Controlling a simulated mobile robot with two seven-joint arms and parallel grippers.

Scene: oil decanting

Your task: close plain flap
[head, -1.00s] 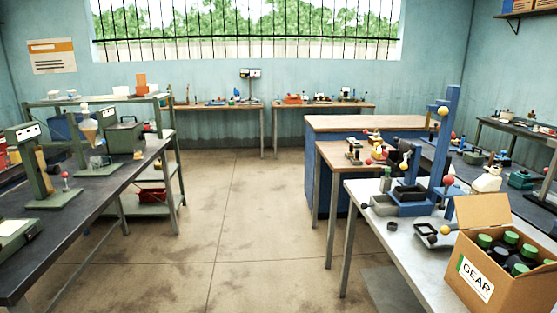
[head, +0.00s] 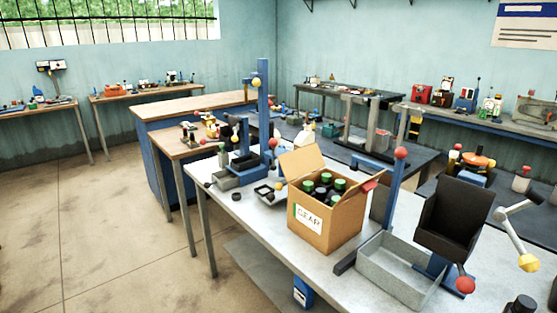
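A cardboard box (head: 322,228) labelled GEAR stands on the light grey table. It holds several dark bottles with green caps (head: 324,179). A plain brown flap (head: 302,160) stands up from the box's far left edge. Another flap (head: 372,180) shows at the right edge, with a red patch at its outer end. The box top is open between them. Neither of my grippers is in view.
Right of the box are a grey tray (head: 385,270), a blue post (head: 392,195) with a red ball and a black tilted bin (head: 450,218). A blue stand (head: 264,110) with grey trays is to its left. The floor (head: 110,220) at left is clear.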

